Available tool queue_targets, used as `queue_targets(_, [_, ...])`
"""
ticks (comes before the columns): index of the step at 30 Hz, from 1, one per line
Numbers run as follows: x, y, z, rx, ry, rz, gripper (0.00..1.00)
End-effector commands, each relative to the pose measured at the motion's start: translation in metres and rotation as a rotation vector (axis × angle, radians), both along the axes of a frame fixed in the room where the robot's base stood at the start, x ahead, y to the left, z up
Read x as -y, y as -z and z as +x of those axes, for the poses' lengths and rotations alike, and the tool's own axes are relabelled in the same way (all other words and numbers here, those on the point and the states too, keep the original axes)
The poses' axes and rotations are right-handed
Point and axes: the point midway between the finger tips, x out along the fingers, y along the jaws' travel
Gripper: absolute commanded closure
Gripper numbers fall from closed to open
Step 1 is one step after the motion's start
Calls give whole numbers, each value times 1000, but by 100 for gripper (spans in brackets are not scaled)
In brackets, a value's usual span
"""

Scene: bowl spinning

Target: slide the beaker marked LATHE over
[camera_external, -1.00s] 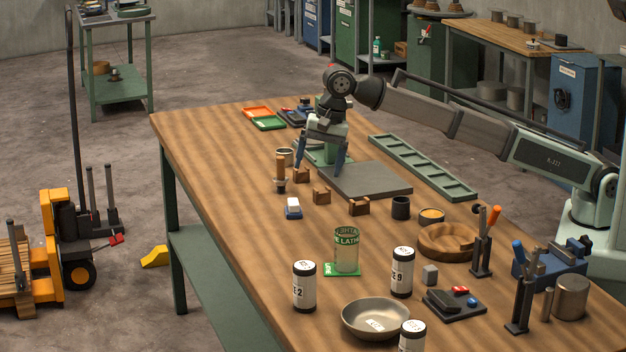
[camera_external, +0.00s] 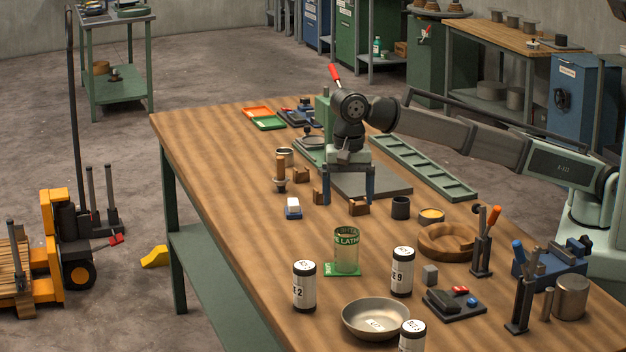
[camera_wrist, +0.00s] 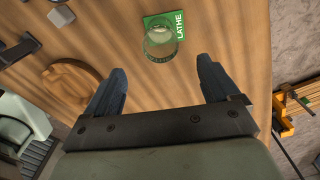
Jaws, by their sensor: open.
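The clear green beaker marked LATHE (camera_external: 347,250) stands upright toward the front of the wooden bench, on a green card. In the wrist view the beaker (camera_wrist: 160,43) stands on the green card (camera_wrist: 181,24), whose white lettering reads LATHE. My gripper (camera_external: 348,200) is open and empty, pointing down over the bench behind the beaker and apart from it. In the wrist view my gripper (camera_wrist: 158,80) has its two fingers spread wide, with the beaker ahead of and between them.
A wooden dish (camera_external: 449,241) lies to the right. Small wooden blocks (camera_external: 358,207) sit near my fingers.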

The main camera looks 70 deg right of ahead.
Motion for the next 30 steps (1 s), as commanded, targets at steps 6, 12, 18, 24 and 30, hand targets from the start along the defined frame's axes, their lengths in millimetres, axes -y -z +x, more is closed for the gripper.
queue_targets(6, [0,7,0,0,0,0,12])
queue_targets(12, [1,33,-1,-1,-1,0,12])
queue_targets(18, [1,65,-1,-1,-1,0,12])
queue_targets(24, [1,97,-1,-1,-1,0,12])
queue_targets(30, [1,122,0,0,-1,0,12])
